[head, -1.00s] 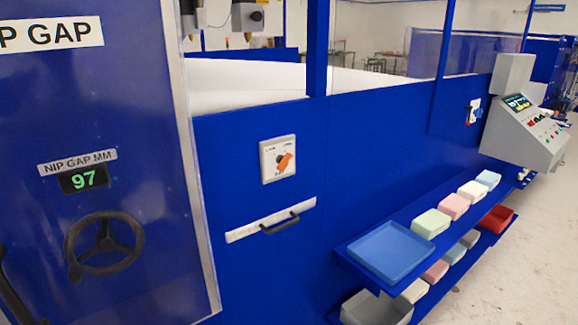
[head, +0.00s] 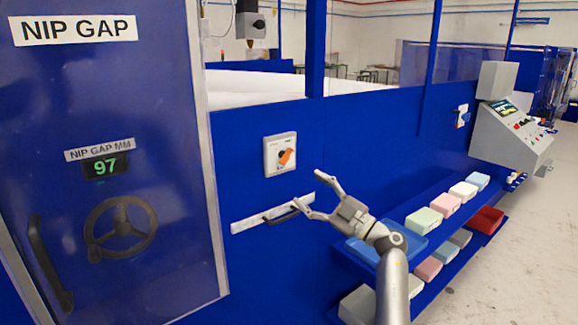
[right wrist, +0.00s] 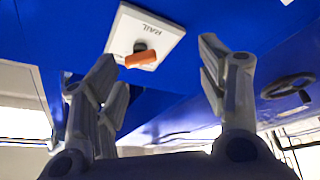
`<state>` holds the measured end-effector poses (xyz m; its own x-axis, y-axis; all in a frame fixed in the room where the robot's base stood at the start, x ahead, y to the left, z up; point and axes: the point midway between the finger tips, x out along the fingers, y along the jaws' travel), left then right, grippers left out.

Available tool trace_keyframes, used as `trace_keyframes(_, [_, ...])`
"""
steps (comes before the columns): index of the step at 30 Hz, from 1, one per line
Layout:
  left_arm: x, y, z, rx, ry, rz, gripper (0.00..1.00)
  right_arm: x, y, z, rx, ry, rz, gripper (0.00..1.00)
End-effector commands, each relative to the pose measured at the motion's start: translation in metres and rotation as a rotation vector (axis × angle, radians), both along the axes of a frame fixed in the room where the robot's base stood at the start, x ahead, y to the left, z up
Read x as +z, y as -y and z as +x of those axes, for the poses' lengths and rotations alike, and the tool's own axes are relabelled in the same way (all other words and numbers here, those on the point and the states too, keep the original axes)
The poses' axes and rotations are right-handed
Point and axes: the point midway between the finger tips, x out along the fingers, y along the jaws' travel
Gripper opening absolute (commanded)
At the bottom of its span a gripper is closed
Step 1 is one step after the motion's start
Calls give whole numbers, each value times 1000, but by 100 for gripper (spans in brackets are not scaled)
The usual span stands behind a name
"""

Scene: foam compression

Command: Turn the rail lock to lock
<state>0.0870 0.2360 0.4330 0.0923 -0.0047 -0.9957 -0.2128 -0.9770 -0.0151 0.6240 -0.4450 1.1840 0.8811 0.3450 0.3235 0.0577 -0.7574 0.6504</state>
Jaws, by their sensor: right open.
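The rail lock is an orange knob (head: 287,158) on a pale square plate (head: 272,147) fixed to the blue machine wall. The knob is tilted, not upright or level, in the head view. It also shows in the right wrist view as an orange handle (right wrist: 141,59) on a plate marked RAIL (right wrist: 160,28). My right gripper (head: 312,192) is open and empty, below and to the right of the plate and apart from the knob. In the right wrist view the knob appears between and beyond the spread fingers (right wrist: 165,75). My left gripper is not in view.
A dark bar handle (head: 285,214) on a pale strip lies just below the lock. To the left is a door with a NIP GAP display (head: 105,165) and a handwheel (head: 120,228). Shelves with a blue tray (head: 365,250) and foam blocks (head: 424,220) stand to the right.

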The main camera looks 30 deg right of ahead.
Motion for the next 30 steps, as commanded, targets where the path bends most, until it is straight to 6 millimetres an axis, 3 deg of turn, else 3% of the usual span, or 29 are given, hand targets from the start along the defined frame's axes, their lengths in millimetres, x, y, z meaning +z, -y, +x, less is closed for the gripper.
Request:
trace_keyframes(1, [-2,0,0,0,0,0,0,18,8,-7,-10,6,-32,66])
trace_keyframes(3, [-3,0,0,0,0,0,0,31,15,-15,-18,-6,-59,66])
trace_keyframes(8, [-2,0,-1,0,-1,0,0,43,22,-20,-30,-26,-80,66])
trace_keyframes(14, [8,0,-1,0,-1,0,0,53,12,3,-27,-25,-77,66])
trace_keyframes(24, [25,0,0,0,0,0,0,68,-8,59,-29,-27,-76,66])
trace_keyframes(30, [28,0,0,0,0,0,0,70,-14,73,-30,-28,-79,66])
